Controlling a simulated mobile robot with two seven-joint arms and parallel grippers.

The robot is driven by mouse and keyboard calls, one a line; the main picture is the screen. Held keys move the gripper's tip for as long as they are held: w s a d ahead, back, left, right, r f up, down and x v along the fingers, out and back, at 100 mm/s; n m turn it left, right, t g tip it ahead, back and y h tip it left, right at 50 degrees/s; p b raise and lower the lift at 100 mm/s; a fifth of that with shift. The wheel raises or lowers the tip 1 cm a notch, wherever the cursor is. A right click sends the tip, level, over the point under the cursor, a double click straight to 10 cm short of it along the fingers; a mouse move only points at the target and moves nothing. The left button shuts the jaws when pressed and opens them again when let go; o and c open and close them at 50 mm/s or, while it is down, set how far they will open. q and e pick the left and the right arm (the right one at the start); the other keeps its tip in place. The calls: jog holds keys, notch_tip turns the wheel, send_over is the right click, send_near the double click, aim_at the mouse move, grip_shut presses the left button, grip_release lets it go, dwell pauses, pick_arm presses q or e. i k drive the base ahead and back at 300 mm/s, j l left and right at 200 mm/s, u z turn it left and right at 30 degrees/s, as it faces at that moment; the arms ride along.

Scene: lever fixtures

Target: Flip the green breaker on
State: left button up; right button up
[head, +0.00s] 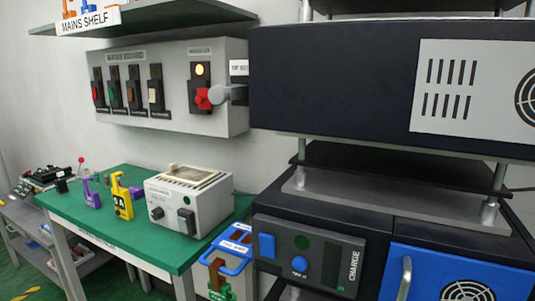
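A grey breaker panel (225,120) is fixed on the wall at the upper left of the head view. It holds a row of black breakers with coloured handles. The green breaker (112,94) is second from the left, between the red breaker (95,93) and the tan breaker (130,94). A breaker with a pale handle (152,95) is at the row's right end. The green handle is small here, and I cannot tell whether it is up or down. Neither of my grippers is in view.
A larger switch with a red handle (203,98) and lit lamp (200,69) is right of the row; a grey rounded piece (219,95) is beside it. A shelf (185,15) overhangs the panel. A green table (125,222) holding a grey device (188,198) is below. Dark rack equipment (335,80) fills the right.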

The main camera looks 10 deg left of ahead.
aim_at(111, 94)
jog(key=i+j+z, duration=0.25)
jog(key=j, duration=1.3)
jog(key=j+z, duration=0.25)
jog(key=j, duration=1.35)
